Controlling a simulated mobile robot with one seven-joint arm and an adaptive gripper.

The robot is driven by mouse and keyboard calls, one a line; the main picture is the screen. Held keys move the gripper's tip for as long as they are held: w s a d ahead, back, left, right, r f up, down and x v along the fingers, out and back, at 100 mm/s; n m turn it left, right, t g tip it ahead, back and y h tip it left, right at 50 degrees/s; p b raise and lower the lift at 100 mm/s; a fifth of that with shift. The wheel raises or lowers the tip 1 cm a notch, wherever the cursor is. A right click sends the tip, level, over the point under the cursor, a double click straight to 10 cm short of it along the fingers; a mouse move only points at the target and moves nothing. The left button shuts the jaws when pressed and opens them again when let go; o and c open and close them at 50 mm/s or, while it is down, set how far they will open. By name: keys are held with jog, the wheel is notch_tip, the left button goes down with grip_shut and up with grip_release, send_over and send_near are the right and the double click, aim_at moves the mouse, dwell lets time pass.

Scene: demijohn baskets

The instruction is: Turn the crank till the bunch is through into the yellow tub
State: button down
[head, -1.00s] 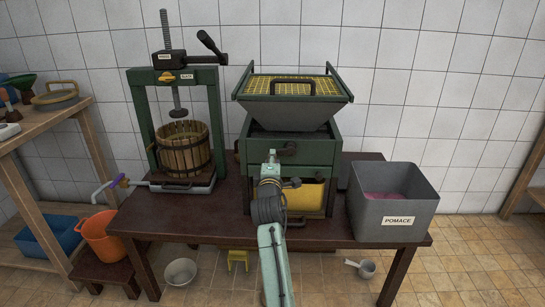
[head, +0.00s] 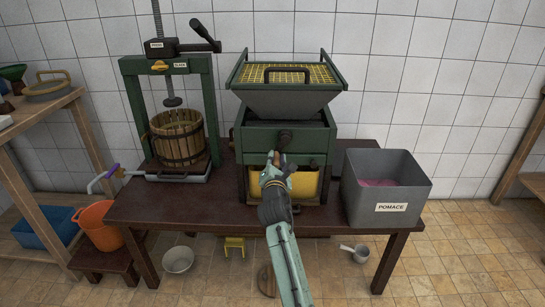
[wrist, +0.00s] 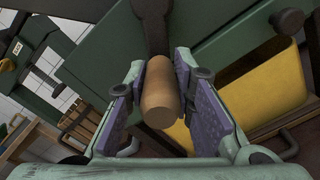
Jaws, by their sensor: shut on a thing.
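The green crusher (head: 258,143) stands mid-table, with a grey hopper (head: 287,97) on top. No bunch shows through the yellow grid (head: 300,73) over the hopper. The dark crank (head: 285,137) is on the crusher's front, its arm pointing down. My gripper (head: 278,165) is shut on the crank's wooden handle (wrist: 160,95), which sits between the purple pads in the wrist view. The yellow tub (head: 304,184) is under the crusher, partly hidden by my gripper; it also shows in the wrist view (wrist: 272,95). Its contents are hidden.
A grey POMACE bin (head: 385,207) stands close on the right. A green press with a slatted wooden basket (head: 177,139) is on the left. An orange bucket (head: 97,226) stands below the table's left end. The table's front edge (head: 205,222) runs under my arm.

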jog(key=shift+d+f+n, duration=0.25)
jog(key=shift+d+n, duration=0.3)
jog(key=shift+n, duration=0.35)
jog(key=c, duration=1.4)
grip_release()
jog(key=shift+o, duration=0.2)
jog(key=s, duration=1.2)
